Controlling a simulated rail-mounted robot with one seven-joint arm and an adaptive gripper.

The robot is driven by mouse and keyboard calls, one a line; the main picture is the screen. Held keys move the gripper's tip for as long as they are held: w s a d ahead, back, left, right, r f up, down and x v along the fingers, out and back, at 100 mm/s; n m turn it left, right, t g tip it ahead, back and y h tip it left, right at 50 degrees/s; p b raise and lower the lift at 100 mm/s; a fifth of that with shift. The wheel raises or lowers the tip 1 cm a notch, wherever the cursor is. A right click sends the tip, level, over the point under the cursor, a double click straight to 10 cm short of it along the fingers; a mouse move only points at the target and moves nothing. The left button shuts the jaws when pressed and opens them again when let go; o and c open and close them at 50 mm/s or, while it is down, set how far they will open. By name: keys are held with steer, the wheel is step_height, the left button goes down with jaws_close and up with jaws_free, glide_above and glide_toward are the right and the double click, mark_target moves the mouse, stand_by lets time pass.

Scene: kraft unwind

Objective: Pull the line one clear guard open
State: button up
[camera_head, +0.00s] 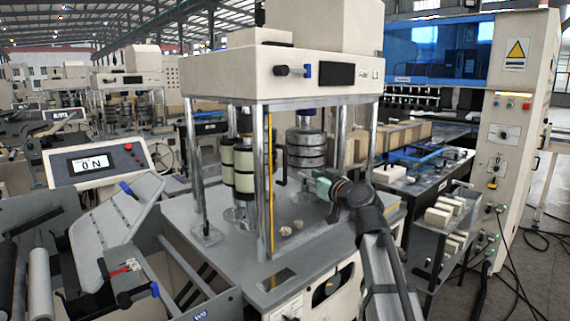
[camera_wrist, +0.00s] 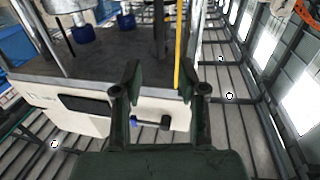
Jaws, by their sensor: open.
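The front machine (camera_head: 290,80) has a cream head block on steel posts above a grey bed. Its clear guard pane is hard to make out. A yellow upright strip (camera_head: 269,185) stands at the front and also shows in the wrist view (camera_wrist: 178,45). A dark upright handle-like bar (camera_head: 281,165) is just right of the strip; I cannot tell whether it belongs to the guard. My gripper (camera_head: 317,184) is open and empty, right of the bar and apart from it in the picture. In the wrist view its two fingers (camera_wrist: 160,78) are spread; that view appears upside down.
Rollers (camera_head: 306,148) stand inside the machine behind the posts. A control panel (camera_head: 95,163) is at the left. A cart with cream blocks (camera_head: 447,211) and a tall cream cabinet (camera_head: 517,150) stand at the right. Cables lie on the floor at the right.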

mark_target(286, 165)
steer(key=p+x, duration=0.4)
steer(key=x, duration=0.9)
steer(key=shift+w+a+r, duration=0.15)
steer(key=shift+w+a, duration=0.05)
steer(key=shift+w, duration=0.05)
steer(key=shift+w+a, duration=0.25)
steer(key=shift+w, duration=0.1)
jaws_close()
